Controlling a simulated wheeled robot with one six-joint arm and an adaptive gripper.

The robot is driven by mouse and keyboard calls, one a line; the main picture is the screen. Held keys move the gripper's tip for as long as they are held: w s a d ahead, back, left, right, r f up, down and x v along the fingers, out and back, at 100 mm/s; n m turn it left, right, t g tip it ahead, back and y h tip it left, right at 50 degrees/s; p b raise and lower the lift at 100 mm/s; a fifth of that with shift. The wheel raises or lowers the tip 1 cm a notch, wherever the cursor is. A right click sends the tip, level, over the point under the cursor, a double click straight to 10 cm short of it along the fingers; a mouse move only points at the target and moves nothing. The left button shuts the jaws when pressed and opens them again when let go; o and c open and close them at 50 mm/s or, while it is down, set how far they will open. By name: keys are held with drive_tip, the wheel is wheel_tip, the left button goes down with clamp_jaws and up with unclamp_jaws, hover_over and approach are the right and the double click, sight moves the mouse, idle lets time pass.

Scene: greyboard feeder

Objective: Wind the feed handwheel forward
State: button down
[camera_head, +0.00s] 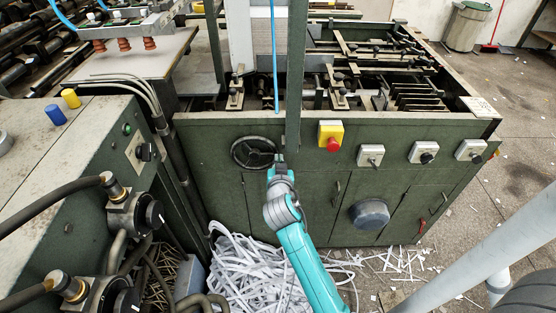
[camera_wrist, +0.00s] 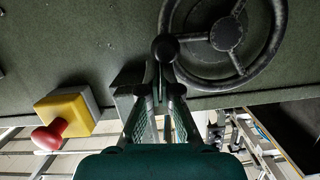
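The feed handwheel (camera_head: 254,152) is a dark spoked wheel on the green front panel, left of centre in the head view. In the wrist view its rim and hub (camera_wrist: 226,35) fill the upper right, with a round black knob (camera_wrist: 165,46) at the rim's left side. My gripper (camera_head: 279,160) is at the wheel's right edge in the head view. In the wrist view my gripper's two fingertips (camera_wrist: 161,78) are right at the knob, with a narrow gap between the fingers. Whether they press on the knob or only stand beside it is not clear.
A yellow box with a red button (camera_head: 331,136) is on the panel right of my gripper; it also shows in the wrist view (camera_wrist: 66,118). Shredded paper strips (camera_head: 260,272) lie on the floor below.

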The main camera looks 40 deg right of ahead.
idle(0.4)
drive_tip(key=v, duration=1.2)
drive_tip(key=shift+f, duration=0.1)
drive_tip(key=s+a+f+n+t+y, duration=0.1)
drive_tip(key=s+a+f+n+y, duration=0.3)
drive_tip(key=s+a, duration=0.3)
drive_tip(key=s+a+f+n+t+y, duration=0.1)
drive_tip(key=s+a+f+n+y, duration=0.2)
drive_tip(key=s+a+f, duration=0.35)
drive_tip(key=s+a+r+n+y, duration=0.1)
drive_tip(key=s+r, duration=0.3)
drive_tip(key=s, duration=0.5)
drive_tip(key=s+a+r+n+t+y, duration=0.1)
drive_tip(key=s+r, duration=0.3)
drive_tip(key=s, duration=0.6)
drive_tip(key=shift+a+t+y, duration=0.3)
drive_tip(key=shift+a+y, duration=0.3)
drive_tip(key=shift+a, duration=0.05)
